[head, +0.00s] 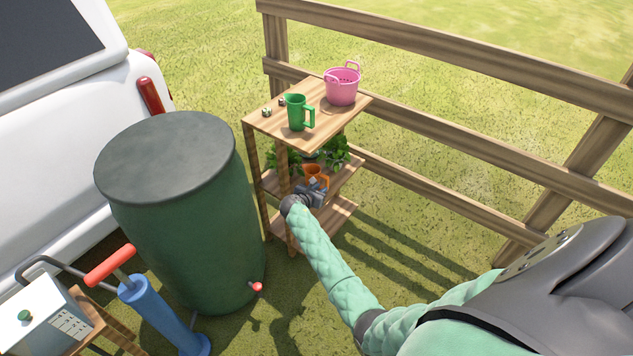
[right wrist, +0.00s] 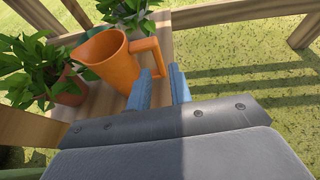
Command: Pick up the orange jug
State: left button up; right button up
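The orange jug (head: 316,173) stands on the middle shelf of the wooden rack, partly hidden by my right gripper in the head view. In the right wrist view the orange jug (right wrist: 110,62) is upright, with its handle pointing right. My right gripper (right wrist: 161,82) is open, its two blue fingers apart, close to the handle. The left finger overlaps the jug's lower handle area; I cannot tell whether it touches. In the head view my right gripper (head: 318,187) is at the shelf's front. My left gripper is out of view.
Potted plants (right wrist: 62,88) stand beside and behind the jug. The rack's top shelf (head: 268,122) holds a green jug (head: 297,113) and a pink basket (head: 342,86). A dark green barrel (head: 185,225) stands left of the rack. A wooden fence (head: 450,132) runs behind and right.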

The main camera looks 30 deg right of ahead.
aim_at(326, 184)
jog(key=shift+x, duration=3.6)
jog(key=shift+w+a, duration=0.15)
grip_shut()
